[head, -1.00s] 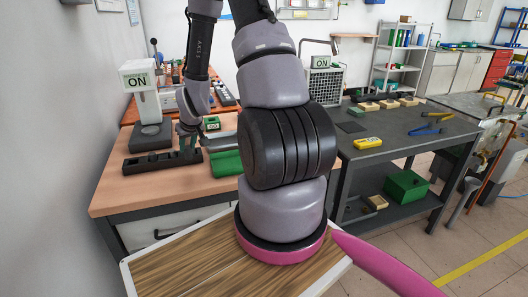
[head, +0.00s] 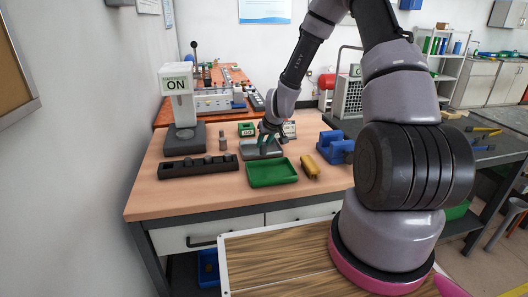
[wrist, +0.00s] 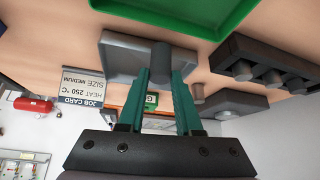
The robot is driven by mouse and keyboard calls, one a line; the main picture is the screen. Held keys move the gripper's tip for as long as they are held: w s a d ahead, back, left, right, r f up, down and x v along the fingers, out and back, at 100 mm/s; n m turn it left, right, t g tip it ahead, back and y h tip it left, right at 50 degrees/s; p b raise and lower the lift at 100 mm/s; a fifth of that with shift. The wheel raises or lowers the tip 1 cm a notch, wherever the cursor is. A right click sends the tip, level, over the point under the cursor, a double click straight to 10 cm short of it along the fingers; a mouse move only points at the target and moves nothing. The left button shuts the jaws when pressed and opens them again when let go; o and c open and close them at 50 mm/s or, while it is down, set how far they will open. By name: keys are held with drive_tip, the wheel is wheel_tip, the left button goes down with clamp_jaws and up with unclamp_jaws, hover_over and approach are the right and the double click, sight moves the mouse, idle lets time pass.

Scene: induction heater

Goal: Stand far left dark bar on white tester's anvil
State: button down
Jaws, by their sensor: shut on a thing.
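My gripper (wrist: 160,85), with green fingers, is shut on a dark grey cylindrical bar (wrist: 161,54) in the wrist view. In the head view my gripper (head: 266,140) is over the grey tray (head: 248,153), and the held bar is hard to make out there. I cannot tell whether the bar touches the tray. The white tester (head: 178,105), with an ON sign, stands at the back left. Its dark anvil base (head: 185,138) is empty and lies left of my gripper. The dark rack (head: 198,168) is in front of the tester, with several bar ends (wrist: 272,77) showing.
A small grey cylinder (head: 222,141) stands between tester and grey tray. A green tray (head: 272,173), a yellow block (head: 310,167) and a blue block (head: 336,147) are at the front and right. A job card (head: 290,130) and green box (head: 247,129) stand behind.

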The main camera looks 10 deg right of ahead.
sight(264, 149)
drive_tip(key=shift+f, duration=1.8)
drive_tip(key=shift+a+f, duration=0.1)
drive_tip(key=shift+f, duration=0.05)
drive_tip(key=c, duration=0.6)
unclamp_jaws()
